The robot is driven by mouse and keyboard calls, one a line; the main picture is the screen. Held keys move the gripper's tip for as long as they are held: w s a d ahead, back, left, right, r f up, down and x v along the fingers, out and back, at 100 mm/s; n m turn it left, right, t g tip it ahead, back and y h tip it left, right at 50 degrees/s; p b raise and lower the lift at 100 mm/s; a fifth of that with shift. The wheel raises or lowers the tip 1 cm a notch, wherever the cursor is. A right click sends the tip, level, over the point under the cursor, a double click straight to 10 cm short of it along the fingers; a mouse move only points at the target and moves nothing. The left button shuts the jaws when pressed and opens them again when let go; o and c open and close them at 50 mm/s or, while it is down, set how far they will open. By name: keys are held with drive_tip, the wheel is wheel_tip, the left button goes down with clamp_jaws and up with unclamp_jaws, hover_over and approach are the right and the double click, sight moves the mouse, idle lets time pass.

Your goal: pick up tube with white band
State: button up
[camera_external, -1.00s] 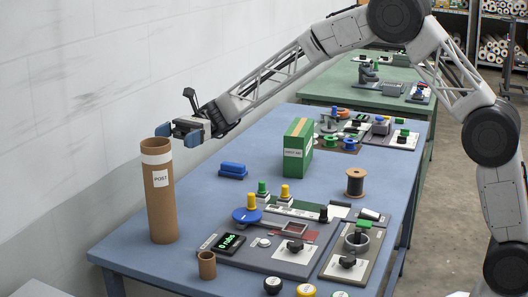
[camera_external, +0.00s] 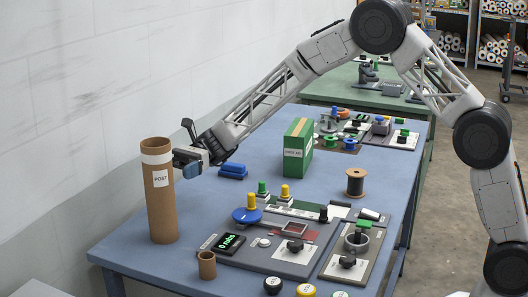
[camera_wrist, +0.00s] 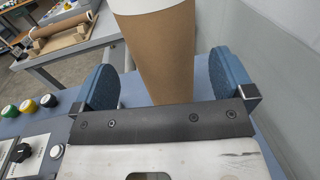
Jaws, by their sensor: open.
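The tall brown tube (camera_external: 161,215) stands upright at the left end of the blue table. It has a white band (camera_external: 156,151) near its top and a label reading POST. My gripper (camera_external: 181,163) is beside the tube's upper part on its right, below the band. In the wrist view the tube (camera_wrist: 157,65) lies ahead, between the two blue finger pads of my gripper (camera_wrist: 160,82), with gaps at both sides. The gripper is open and holds nothing. How deep the tube sits between the pads is hard to tell.
A grey wall (camera_external: 60,110) rises behind the tube.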

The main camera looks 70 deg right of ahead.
sight(149, 182)
drive_tip(key=shift+w+a, duration=0.1)
drive_tip(key=shift+a, duration=0.5)
drive_tip(key=shift+w+a+f, duration=0.1)
drive_tip(key=shift+w+a, duration=0.15)
drive_tip(key=shift+a, duration=1.05)
drive_tip(key=shift+w+a+f, duration=0.1)
drive_tip(key=shift+w+a, duration=0.1)
drive_tip(key=shift+a, duration=1.05)
drive_tip(key=shift+r, duration=0.1)
drive_tip(key=c, duration=1.1)
